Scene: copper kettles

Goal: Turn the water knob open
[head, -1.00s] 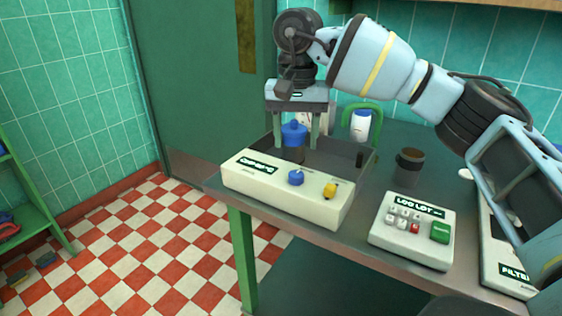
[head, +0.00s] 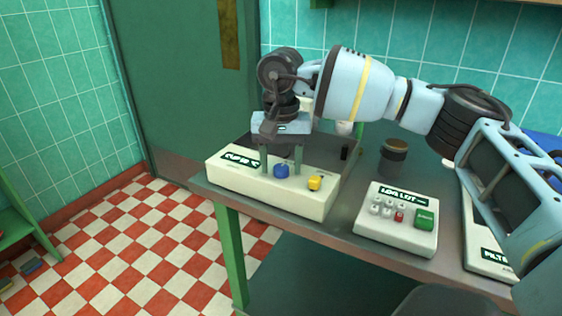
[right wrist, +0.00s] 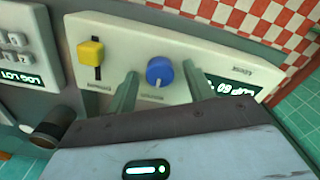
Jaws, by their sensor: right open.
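The blue round knob (head: 281,171) sits on the front of a cream control box (head: 228,176) at the table's near left edge. My right gripper (head: 281,168) is open, pointing down over the box, with one finger on each side of the knob. In the right wrist view, the blue knob (right wrist: 160,71) shows between the two fingertips (right wrist: 160,72), with gaps visible on both sides. A pale mark line runs on the knob's face. I cannot tell how deep the fingers reach around it. My left gripper is not in view.
A yellow slider (head: 315,183) is beside the knob on the same box. A cream keypad box (head: 397,219) and a dark cup (head: 394,158) stand to the right. A green door (head: 180,80) is behind the table, and checkered floor lies open at left.

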